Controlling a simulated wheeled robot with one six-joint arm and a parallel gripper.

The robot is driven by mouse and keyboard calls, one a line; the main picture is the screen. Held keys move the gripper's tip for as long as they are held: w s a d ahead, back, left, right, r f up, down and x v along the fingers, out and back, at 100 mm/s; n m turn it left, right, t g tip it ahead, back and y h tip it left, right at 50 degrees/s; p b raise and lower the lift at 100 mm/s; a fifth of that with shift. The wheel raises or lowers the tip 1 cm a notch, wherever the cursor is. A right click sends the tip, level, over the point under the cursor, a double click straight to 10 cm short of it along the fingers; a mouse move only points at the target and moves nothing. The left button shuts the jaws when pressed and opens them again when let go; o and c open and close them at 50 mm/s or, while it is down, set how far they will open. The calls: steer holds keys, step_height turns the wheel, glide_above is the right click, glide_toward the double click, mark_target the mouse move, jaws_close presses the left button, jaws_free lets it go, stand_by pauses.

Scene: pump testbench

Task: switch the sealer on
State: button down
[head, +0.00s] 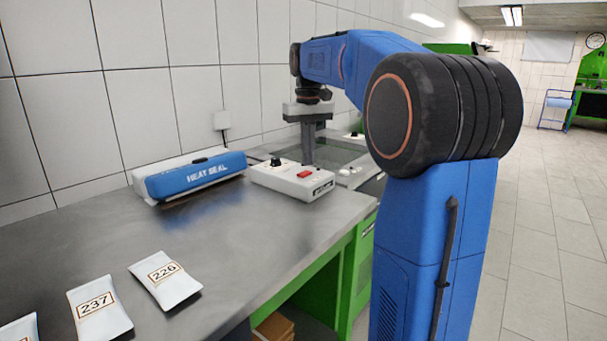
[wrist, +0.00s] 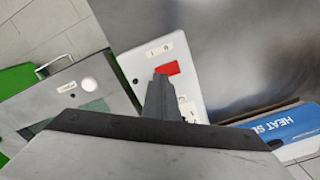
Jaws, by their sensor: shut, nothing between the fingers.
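The sealer (head: 205,178) is a blue and white bar marked HEAT SEAL at the back of the bench. Right of it stands a white control box (head: 308,187) with a red rocker switch (head: 304,174) and a black knob (head: 276,162). The wrist view shows the control box (wrist: 135,63), the red switch (wrist: 167,69) and part of the blue sealer (wrist: 285,130). My gripper (head: 308,162) is shut and empty, pointing down by the box. In the wrist view, its tip (wrist: 160,78) overlaps the switch's lower edge; I cannot tell if they touch. Part of the box is hidden behind the gripper.
White pouches numbered 226 (head: 166,278) and 237 (head: 98,309) lie on the steel bench (head: 165,240) at the front left. A flat grey unit (head: 345,153) stands behind the control box. The bench's middle is clear.

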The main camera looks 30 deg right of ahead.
steer(key=shift+r, duration=2.5)
steer(key=shift+s, duration=0.1)
